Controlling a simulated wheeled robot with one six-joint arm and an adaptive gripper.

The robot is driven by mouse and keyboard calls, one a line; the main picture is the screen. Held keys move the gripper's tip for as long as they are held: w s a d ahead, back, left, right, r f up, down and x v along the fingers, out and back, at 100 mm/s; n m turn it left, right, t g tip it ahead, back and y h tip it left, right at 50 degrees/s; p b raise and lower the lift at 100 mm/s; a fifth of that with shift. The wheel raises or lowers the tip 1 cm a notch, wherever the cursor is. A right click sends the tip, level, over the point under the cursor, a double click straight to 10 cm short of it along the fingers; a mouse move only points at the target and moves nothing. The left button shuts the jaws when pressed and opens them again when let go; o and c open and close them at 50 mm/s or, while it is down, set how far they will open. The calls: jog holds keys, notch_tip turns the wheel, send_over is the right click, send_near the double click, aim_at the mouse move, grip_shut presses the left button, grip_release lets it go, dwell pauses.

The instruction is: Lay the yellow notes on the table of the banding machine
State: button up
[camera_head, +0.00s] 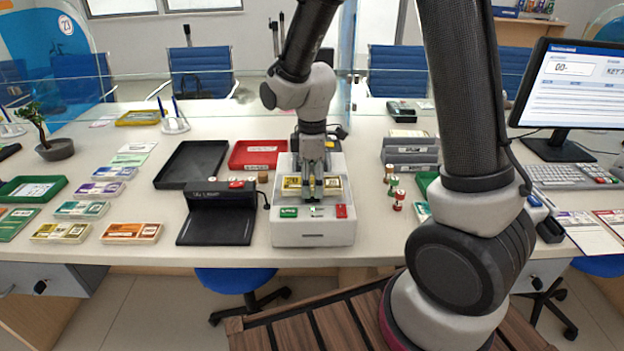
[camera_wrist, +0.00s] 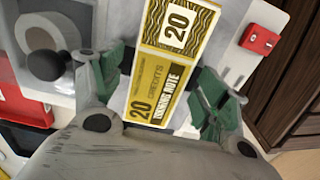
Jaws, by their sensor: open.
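The yellow notes (camera_head: 333,187) lie flat across the top of the white banding machine (camera_head: 313,232), with an end showing on each side of my gripper (camera_head: 312,190). In the wrist view the yellow notes (camera_wrist: 160,85) show a "20" and the words "TRAINING NOTE". My gripper (camera_wrist: 166,78) is open there, with one green-padded finger on each side of the notes. The banding machine's pale surface (camera_wrist: 225,60) shows beneath them. Whether the fingers touch the notes is hard to tell.
A black counting device (camera_head: 217,215) stands left of the machine, with a black tray (camera_head: 190,165) and a red tray (camera_head: 257,155) behind. Several note bundles (camera_head: 132,233) lie further left. Small stamps (camera_head: 398,200) stand to the right. A glass screen crosses the counter behind.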

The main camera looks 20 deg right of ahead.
aim_at(312, 182)
notch_tip(312, 182, up, 11)
jog(key=s+d+r+m+t, duration=0.2)
jog(key=s+d+r+m, duration=0.3)
jog(key=s+d+m, duration=0.2)
jog(key=s+d+r+m+t, duration=0.2)
jog(key=s+d+r+m, duration=0.3)
jog(key=s, duration=0.7)
jog(key=d+m, duration=0.2)
jog(key=d, duration=0.1)
